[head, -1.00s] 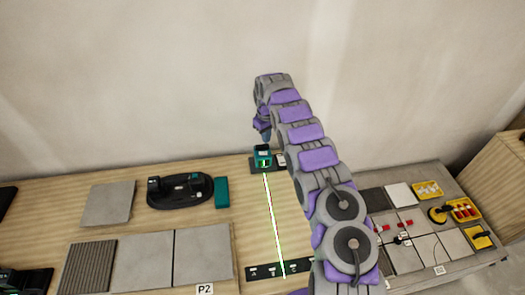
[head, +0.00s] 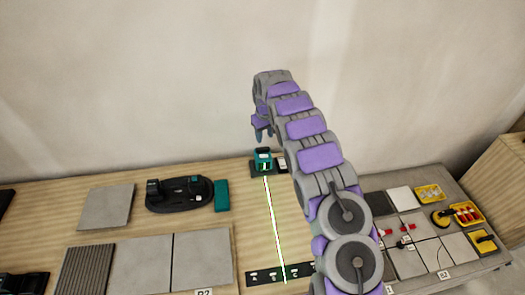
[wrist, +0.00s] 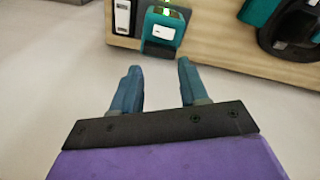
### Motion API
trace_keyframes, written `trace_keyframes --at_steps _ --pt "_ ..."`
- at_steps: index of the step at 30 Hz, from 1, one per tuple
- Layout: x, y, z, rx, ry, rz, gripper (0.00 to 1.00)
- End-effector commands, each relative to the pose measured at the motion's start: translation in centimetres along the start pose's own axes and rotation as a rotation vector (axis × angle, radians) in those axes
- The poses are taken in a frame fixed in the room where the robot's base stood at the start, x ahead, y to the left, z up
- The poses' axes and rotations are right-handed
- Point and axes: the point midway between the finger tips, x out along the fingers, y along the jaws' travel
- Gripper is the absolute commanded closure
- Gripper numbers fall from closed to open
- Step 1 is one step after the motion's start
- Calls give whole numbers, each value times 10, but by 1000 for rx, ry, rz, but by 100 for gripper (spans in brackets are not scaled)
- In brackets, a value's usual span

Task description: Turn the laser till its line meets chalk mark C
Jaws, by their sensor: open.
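The teal laser (head: 263,160) stands on a dark base at the back of the wooden bench, and its top also shows in the wrist view (wrist: 163,26). Its bright green-white line (head: 275,225) runs toward the front of the bench. The line crosses the black strip (head: 264,278) between marks B and C, short of chalk mark C (head: 295,275), which lies to its right. My gripper (head: 262,136) is open and empty just above the laser. In the wrist view its two blue fingers (wrist: 158,68) are apart, with the laser beyond their tips and not between them.
A black tray (head: 180,203) with small items and a teal block (head: 222,195) lie left of the laser. Grey tiles (head: 142,264) cover the front left. A right-hand table holds tiles and yellow trays (head: 466,214). The wall is close behind.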

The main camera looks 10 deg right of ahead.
Motion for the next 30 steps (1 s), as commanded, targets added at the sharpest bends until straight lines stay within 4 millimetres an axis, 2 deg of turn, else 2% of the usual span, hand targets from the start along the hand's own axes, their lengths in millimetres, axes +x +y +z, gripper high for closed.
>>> trace_keyframes --at_steps 2,14,24,30 --pt "-6 -2 2 36 23 12 48" --pt "-45 -7 16 262 186 51 11" --pt "-65 -9 33 401 279 64 11" --pt "-57 -7 33 414 286 65 11"
